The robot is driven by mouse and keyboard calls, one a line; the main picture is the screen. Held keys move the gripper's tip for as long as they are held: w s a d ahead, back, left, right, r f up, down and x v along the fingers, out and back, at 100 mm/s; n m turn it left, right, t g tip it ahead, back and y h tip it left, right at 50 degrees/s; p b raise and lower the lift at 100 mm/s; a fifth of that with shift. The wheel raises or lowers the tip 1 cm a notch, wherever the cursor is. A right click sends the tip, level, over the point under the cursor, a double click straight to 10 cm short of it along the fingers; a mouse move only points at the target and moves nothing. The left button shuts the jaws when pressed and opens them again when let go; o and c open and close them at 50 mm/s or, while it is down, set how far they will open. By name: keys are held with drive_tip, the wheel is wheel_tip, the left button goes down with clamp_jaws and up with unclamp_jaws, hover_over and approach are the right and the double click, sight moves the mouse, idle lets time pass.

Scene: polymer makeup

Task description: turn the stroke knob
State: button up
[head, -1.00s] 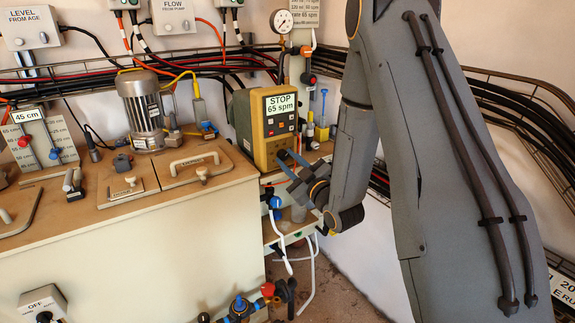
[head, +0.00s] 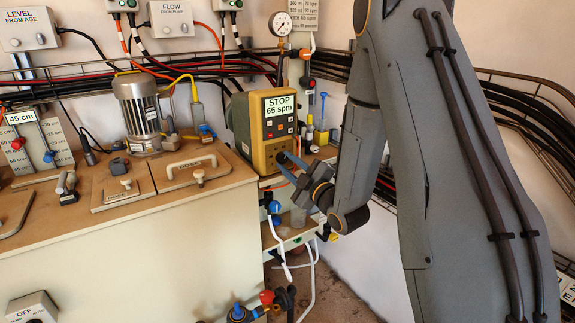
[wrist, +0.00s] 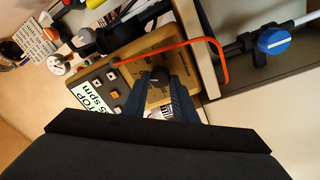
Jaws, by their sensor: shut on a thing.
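The yellow pump (head: 262,147) stands at the right end of the bench, its display (head: 280,105) reading "STOP 65 spm". In the head view my gripper (head: 281,157) reaches the pump's lower front from the right.
An orange cable (wrist: 190,42) loops close beside my fingers in the wrist view. A blue valve handle (wrist: 273,40) is to the right. A tank lid (head: 198,165) lies left.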

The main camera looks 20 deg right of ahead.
drive_tip(key=o, duration=1)
drive_tip(key=shift+o, duration=0.2)
drive_tip(key=v, duration=0.8)
drive_tip(key=shift+b, duration=0.35)
